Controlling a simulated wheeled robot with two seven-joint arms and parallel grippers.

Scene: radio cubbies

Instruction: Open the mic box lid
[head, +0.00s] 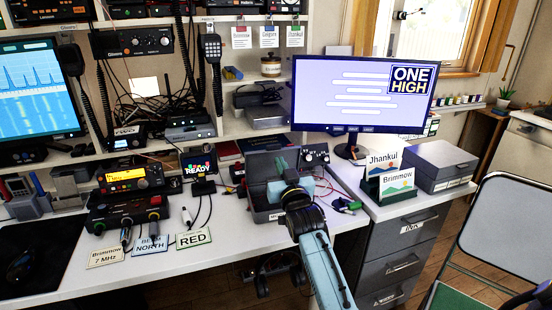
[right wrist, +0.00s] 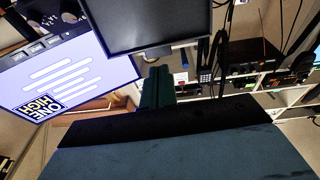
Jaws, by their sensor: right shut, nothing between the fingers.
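The mic box (head: 264,214) is a dark grey box on the desk, in the middle of the head view. Its lid (head: 261,165) stands raised at the back of the box. A dark grey panel (right wrist: 145,22), which looks like the lid, fills the top middle of the right wrist view. My right gripper (head: 284,165) is shut and empty, over the box and in front of the lid; its teal fingers also show in the right wrist view (right wrist: 157,88). I cannot tell whether they touch the lid. My gripper and arm hide part of the box's inside. My left gripper is out of view.
A monitor (head: 361,96) stands behind and right of the box. Card holders (head: 388,184) and a closed grey box (head: 442,166) sit on the drawer unit. Radios (head: 128,210), a small READY screen (head: 199,164) and label cards (head: 193,237) lie to the left. Cables lie near the box.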

